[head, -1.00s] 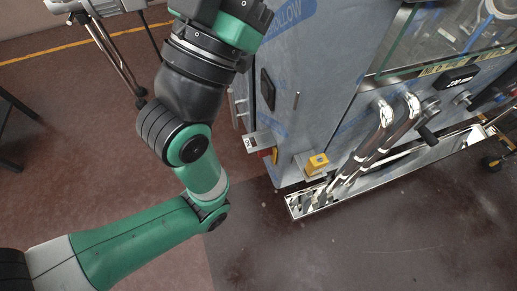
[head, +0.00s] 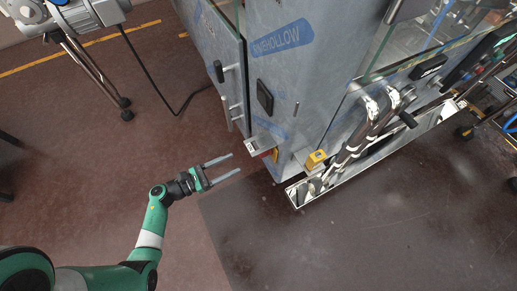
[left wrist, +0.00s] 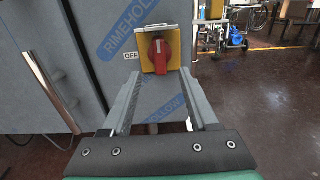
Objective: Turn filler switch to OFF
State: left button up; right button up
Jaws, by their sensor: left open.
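The filler switch is a red rotary knob (left wrist: 161,54) on a yellow plate (left wrist: 145,43), fixed to the film-wrapped grey cabinet. Its handle points roughly downward in the left wrist view, and an OFF label (left wrist: 131,56) sits to its left. In the left wrist view the knob appears between the two fingertips. My right gripper is not in view.
The filler cabinet (head: 286,76) has a door handle (head: 228,68) on its left side. A yellow block (head: 315,159) and shiny pipes (head: 355,140) stand over a metal tray to the right. A motor unit on legs (head: 72,18) is at the upper left. Floor around my gripper is clear.

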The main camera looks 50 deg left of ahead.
pick_arm(q)
jog(key=b+x, duration=0.2)
jog(key=x, duration=0.8)
jog(key=shift+b, duration=0.35)
jog(key=shift+w+d, duration=0.1)
jog(key=shift+w, duration=0.45)
jog(key=shift+c, duration=0.3)
grip_shut()
